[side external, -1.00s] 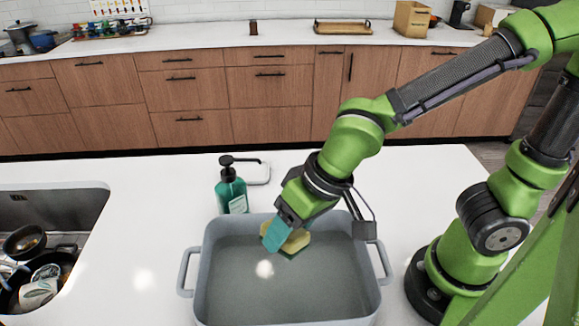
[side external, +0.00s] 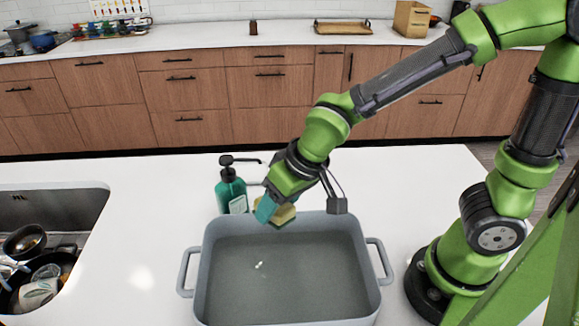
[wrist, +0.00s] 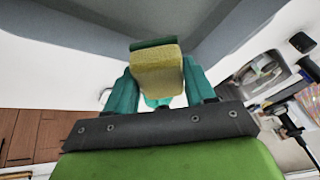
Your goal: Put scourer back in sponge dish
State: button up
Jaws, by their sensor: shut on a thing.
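The scourer is a yellow sponge block with a dark green layer. In the side view the scourer (side external: 284,213) shows beside the teal fingers of my gripper (side external: 268,208), above the back rim of the grey tub. In the wrist view the scourer (wrist: 157,75) sits between the two teal fingers of my gripper (wrist: 158,88), which is shut on it. A pale dish with a dark outline, perhaps the sponge dish (side external: 257,174), lies behind the soap bottle. My gripper and the bottle hide most of it.
A teal soap pump bottle (side external: 231,190) stands just left of my gripper. The grey two-handled tub (side external: 212,240) holds water. A sink (side external: 50,205) with dirty dishes is at the left. The white counter (side external: 140,210) between them is clear.

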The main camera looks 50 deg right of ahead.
jog(key=w+d+f+h, duration=0.1)
jog(key=w+d+f, duration=0.2)
jog(key=d, duration=0.4)
jog(key=w+d+f+h, duration=0.1)
jog(key=w+d+f, duration=0.2)
jog(key=w+d, duration=0.3)
jog(key=shift+d+f, duration=0.15)
jog(key=shift+d, duration=0.65)
jog(key=w, duration=0.5)
jog(key=w+f, duration=0.1)
jog(key=w, duration=0.8)
jog(key=shift+w+a+f, duration=0.2)
jog(key=shift+w, duration=0.2)
jog(key=x, duration=0.3)
jog(key=shift+w+r, duration=0.1)
jog(key=shift+f, duration=0.3)
jog(key=shift+f, duration=0.1)
